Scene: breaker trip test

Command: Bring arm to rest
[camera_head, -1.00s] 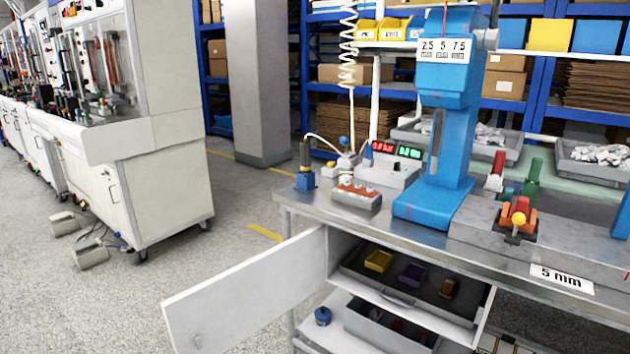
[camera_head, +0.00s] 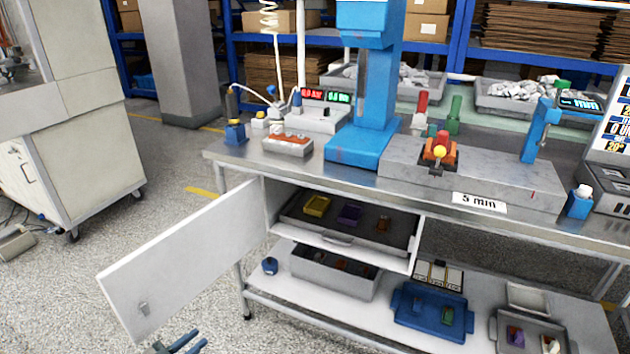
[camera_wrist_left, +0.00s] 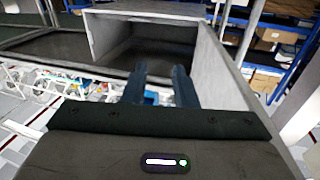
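My left gripper (camera_head: 184,342) shows at the bottom edge of the head view, in front of the bench and below the open white cabinet door (camera_head: 190,260). Only its blue finger ends show; the rest of the arm is out of the frame. In the left wrist view my left gripper's two dark fingers (camera_wrist_left: 160,88) stand apart with nothing between them. Ahead of them is a grey, box-like opening (camera_wrist_left: 150,52), which looks empty. My right gripper is in neither view.
The steel bench (camera_head: 330,178) carries a blue press (camera_head: 365,125), a grey block with an orange clamp (camera_head: 437,152) and a red-topped box (camera_head: 288,145). A drawer tray (camera_head: 370,232) and a lower shelf with a blue tray (camera_head: 430,312) lie below.

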